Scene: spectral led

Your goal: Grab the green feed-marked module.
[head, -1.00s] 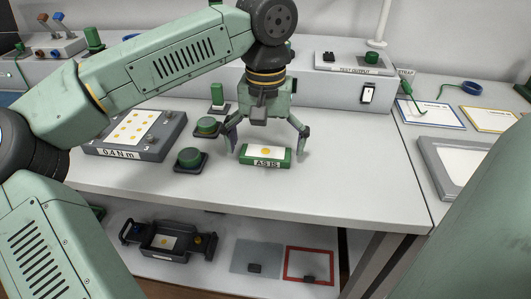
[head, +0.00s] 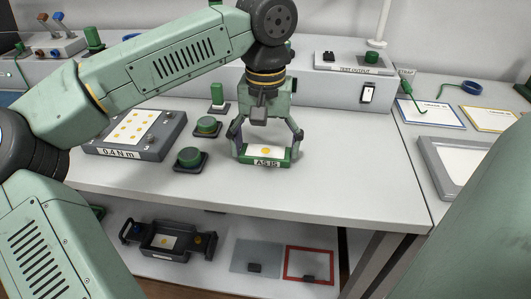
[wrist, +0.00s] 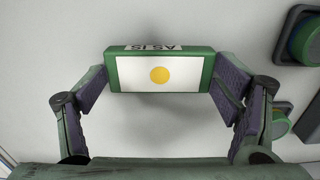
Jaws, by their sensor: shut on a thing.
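A green module (head: 265,154) with a white top, a yellow dot and an "AS IS" label on its front edge sits on the white bench. My gripper (head: 266,148) comes down over it from above, with one finger at each short end. In the wrist view the module (wrist: 160,74) lies between the two dark finger pads of my gripper (wrist: 158,85), which are closed against its ends. I cannot see a "feed" mark on it. The module appears still at bench height.
Round green-capped pieces on dark bases (head: 189,157) stand just left of the module, with another green-capped piece (head: 207,126) behind. A grey box marked "0.4 N m" (head: 135,133) is farther left. The bench (head: 350,180) to the right is clear.

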